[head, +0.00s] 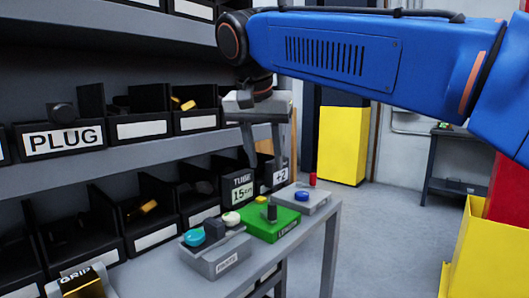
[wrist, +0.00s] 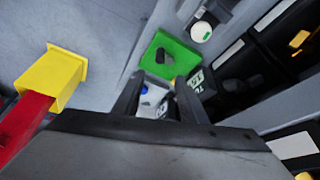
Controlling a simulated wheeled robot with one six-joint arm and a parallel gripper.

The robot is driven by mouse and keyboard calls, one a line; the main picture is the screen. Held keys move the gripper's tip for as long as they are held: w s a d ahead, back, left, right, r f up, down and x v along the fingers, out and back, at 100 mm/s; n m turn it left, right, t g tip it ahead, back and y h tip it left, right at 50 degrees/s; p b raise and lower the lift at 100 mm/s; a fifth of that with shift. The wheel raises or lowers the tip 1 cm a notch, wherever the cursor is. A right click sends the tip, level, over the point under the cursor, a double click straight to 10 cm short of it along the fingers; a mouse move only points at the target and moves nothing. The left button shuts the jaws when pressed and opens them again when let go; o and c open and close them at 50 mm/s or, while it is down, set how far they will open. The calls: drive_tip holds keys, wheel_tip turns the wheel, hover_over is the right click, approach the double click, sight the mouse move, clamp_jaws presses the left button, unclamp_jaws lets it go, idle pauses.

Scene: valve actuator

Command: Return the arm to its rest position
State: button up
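My blue arm (head: 335,48) reaches in from the right across the top of the head view and bends down at the wrist. My gripper (head: 265,166) hangs from its end, pointing down, above the far part of the grey bench and in front of the shelf bins. Its two fingers are apart with nothing seen between them. In the wrist view the fingers of my gripper (wrist: 158,84) also stand apart, with the bench items showing well beyond them.
The bench (head: 332,222) carries a green block (head: 262,228), a grey unit with a teal button (head: 194,237) and a blue-buttoned box (head: 302,197). Shelves with black bins, one labelled PLUG (head: 62,139), line the left. A yellow bin (head: 490,250) stands right; floor between is clear.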

drive_tip(key=shift+s+r, duration=0.25)
drive_tip(key=shift+r, duration=0.3)
drive_tip(key=s+d+f+n, duration=0.1)
drive_tip(key=s+d+f, duration=0.3)
drive_tip(key=d+f, duration=0.4)
drive_tip(key=s+d+f+n+y, duration=0.1)
drive_tip(key=s+d+f, duration=0.4)
drive_tip(key=d, duration=0.4)
drive_tip(key=s+d+f+n, duration=0.1)
drive_tip(key=s+d+f, duration=0.2)
drive_tip(key=d+f, duration=0.6)
drive_tip(key=s+d+f, duration=0.2)
drive_tip(key=s+f, duration=0.2)
drive_tip(key=f, duration=0.2)
drive_tip(key=s+d+f, duration=0.2)
drive_tip(key=s+f, duration=0.2)
drive_tip(key=f, duration=0.2)
drive_tip(key=shift+s+d+f, duration=0.15)
drive_tip(key=shift+d+f, duration=0.2)
